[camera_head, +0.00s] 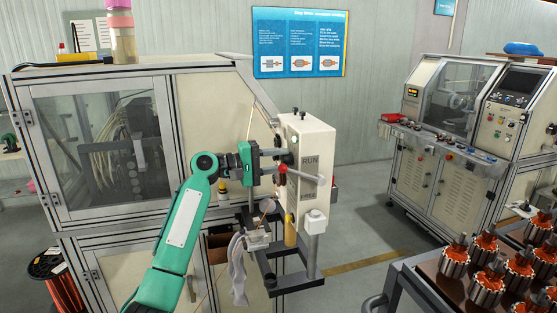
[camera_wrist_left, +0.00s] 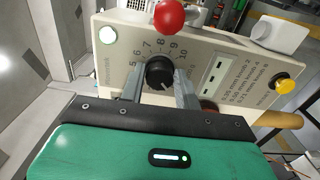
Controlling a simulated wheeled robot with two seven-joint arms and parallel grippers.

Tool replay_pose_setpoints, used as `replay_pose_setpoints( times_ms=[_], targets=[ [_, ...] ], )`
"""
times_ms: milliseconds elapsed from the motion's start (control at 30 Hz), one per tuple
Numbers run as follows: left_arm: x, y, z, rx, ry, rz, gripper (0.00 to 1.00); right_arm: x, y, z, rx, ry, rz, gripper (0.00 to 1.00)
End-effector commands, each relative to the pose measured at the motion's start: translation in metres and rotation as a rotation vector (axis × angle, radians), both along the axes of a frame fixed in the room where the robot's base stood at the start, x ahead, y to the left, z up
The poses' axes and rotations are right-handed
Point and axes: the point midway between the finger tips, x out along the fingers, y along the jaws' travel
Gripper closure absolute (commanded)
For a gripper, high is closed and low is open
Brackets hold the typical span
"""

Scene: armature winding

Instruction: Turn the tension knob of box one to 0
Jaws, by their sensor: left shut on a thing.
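The cream control box (camera_head: 308,165) stands on a dark stand beside the machine cabinet. Its side carries RUN and FREE labels and a lever with a red ball (camera_head: 282,168). The box panel also fills the left wrist view (camera_wrist_left: 118,60). The black tension knob (camera_wrist_left: 159,72) has a dial showing 5 to 10; the lower numbers are hidden by my gripper. My left gripper (camera_wrist_left: 160,84) has one finger on each side of the knob and is shut on it. In the head view my left gripper (camera_head: 268,161) reaches the box's left face. The knob's exact setting is unclear.
The red ball (camera_wrist_left: 169,15) sits above the dial in the left wrist view. A yellow button (camera_wrist_left: 285,86) and a white lamp (camera_wrist_left: 108,35) are on the panel. A cart with several motor armatures (camera_head: 487,283) is at lower right. Floor behind the box is clear.

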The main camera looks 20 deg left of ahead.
Motion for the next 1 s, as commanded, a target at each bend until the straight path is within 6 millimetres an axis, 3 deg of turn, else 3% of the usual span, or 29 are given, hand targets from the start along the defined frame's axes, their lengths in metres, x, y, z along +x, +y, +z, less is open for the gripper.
replay_pose_setpoints(
  times_ms=[300,333,400,433,767,1000],
  targets=[
    [0.0,0.001,0.001,-0.003,-0.001,0.002,0.9,0.0,0.0,0.0,0.0,0.0,0.0,0.64],
    [0.0,0.001,0.001,-0.003,-0.001,0.002,0.62,0.0,0.0,0.0,0.0,0.0,0.0,0.64],
    [0.0,0.001,0.001,-0.003,-0.001,0.001,0.48,0.0,0.0,0.0,0.0,0.0,0.0,0.64],
    [0.0,0.001,0.001,-0.002,0.0,0.001,0.46,0.0,0.0,0.0,0.0,0.0,0.0,0.64],
    [-0.002,0.003,-0.001,-0.001,-0.001,0.001,0.46,0.0,0.0,-0.003,0.0,0.0,0.0,0.64],
    [-0.023,0.036,-0.006,0.002,-0.002,0.003,0.46,0.0,0.0,-0.024,0.0,0.0,0.0,0.64]
  ],
)
